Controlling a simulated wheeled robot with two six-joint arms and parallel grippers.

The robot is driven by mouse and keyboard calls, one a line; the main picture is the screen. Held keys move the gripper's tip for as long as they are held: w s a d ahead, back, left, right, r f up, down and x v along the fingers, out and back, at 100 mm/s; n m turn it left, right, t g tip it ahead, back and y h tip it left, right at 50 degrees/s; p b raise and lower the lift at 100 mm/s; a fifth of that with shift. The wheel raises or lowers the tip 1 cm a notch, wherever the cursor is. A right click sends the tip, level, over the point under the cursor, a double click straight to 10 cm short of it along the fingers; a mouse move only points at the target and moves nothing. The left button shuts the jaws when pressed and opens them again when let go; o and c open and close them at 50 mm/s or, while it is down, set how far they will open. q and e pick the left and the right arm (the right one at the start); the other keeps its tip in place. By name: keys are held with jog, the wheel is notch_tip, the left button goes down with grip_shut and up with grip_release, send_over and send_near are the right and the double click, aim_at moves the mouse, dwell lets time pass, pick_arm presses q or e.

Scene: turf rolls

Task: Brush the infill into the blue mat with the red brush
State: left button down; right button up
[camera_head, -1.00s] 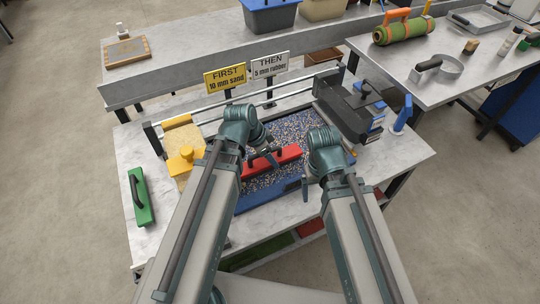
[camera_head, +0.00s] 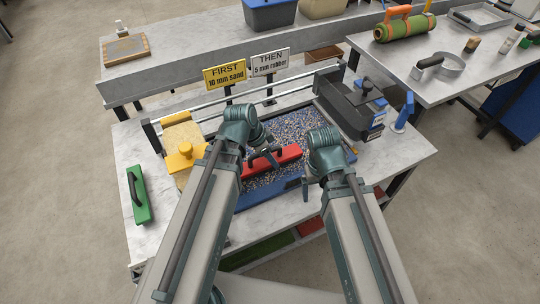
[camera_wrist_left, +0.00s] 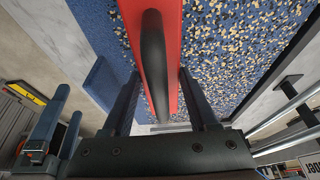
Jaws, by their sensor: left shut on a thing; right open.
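The blue mat (camera_head: 246,201) lies on the near workbench, with speckled tan and dark infill (camera_head: 290,126) spread over much of it. The red brush (camera_head: 284,154) rests on the mat, its long side running across it. My left gripper (camera_head: 264,158) is shut on the brush's black handle; the left wrist view shows the handle (camera_wrist_left: 154,60) between the two fingers (camera_wrist_left: 155,105). My right gripper (camera_head: 306,186) is open and empty over the mat's near right part.
A green brush (camera_head: 139,196) lies at the bench's left. A yellow-handled tool (camera_head: 186,158) stands on a sand-coloured mat beside the blue one. A black box-shaped device (camera_head: 349,108) stands at the right. Yellow (camera_head: 225,75) and white (camera_head: 270,63) signs stand behind.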

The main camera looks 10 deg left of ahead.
aim_at(278, 155)
pick_arm(q)
jog(key=shift+f+b, duration=0.75)
jog(key=shift+f, duration=0.1)
pick_arm(e)
jog(key=shift+f, duration=0.8)
pick_arm(q)
jog(key=shift+w+d, duration=0.1)
jog(key=shift+w+d, duration=0.45)
jog(key=shift+d, duration=0.15)
jog(key=shift+w+d, duration=0.4)
jog(key=shift+d, duration=0.2)
jog(key=shift+s+a, duration=0.5)
jog(key=shift+a, duration=0.15)
jog(key=shift+s+a, duration=0.45)
jog(key=shift+a, duration=0.2)
jog(key=shift+w+d, duration=1.55)
jog(key=shift+d, duration=0.6)
jog(key=shift+w+d, duration=1.55)
jog(key=shift+d, duration=0.55)
jog(key=shift+w+d, duration=1.55)
jog(key=shift+d, duration=0.6)
jog(key=shift+s+a, duration=0.5)
jog(key=shift+a, duration=0.15)
jog(key=shift+s+a, duration=0.45)
jog(key=shift+a, duration=0.2)
